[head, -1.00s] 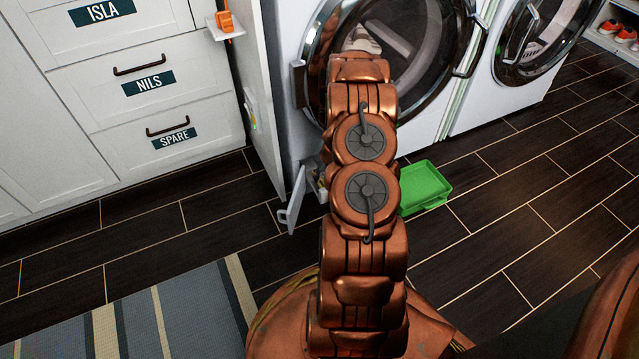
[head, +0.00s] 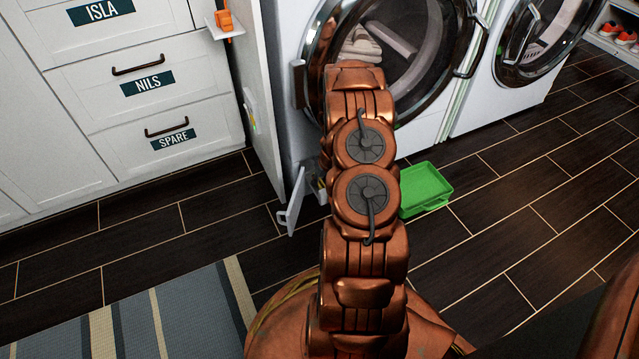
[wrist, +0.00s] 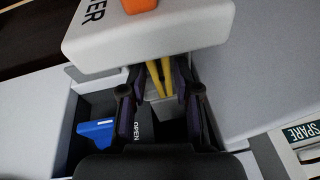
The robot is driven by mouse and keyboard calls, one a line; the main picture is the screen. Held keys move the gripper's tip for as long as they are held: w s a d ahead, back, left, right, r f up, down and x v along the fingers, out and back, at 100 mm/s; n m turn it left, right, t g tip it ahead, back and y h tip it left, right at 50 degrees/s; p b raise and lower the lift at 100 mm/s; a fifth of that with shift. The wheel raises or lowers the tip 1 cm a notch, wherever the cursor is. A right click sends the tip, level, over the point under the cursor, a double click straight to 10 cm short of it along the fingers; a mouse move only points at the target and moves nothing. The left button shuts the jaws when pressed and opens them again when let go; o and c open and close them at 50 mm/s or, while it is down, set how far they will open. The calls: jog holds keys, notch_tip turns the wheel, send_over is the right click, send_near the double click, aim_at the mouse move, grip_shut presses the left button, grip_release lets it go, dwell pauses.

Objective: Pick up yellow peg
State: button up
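The yellow peg (wrist: 155,78) shows in the wrist view as two narrow yellow strips just below a white block. My gripper (wrist: 158,92) has its two dark fingers apart, one on each side of the peg. A gap shows between the peg and the left finger; whether the right finger touches it I cannot tell. The peg's upper end is hidden by the block. In the head view my arm covers the gripper, and I cannot see the peg.
The white block (wrist: 190,30) carries letters ending in "ER" and an orange thing. A blue part (wrist: 95,130) lies in a dark recess marked OPEN. In the head view a small flap (head: 292,200) stands open on the washer, beside a green tray (head: 425,190) on the floor.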

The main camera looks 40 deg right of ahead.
jog(key=shift+f, duration=0.2)
dwell(0.4)
jog(key=c, duration=0.5)
jog(key=shift+r, duration=0.2)
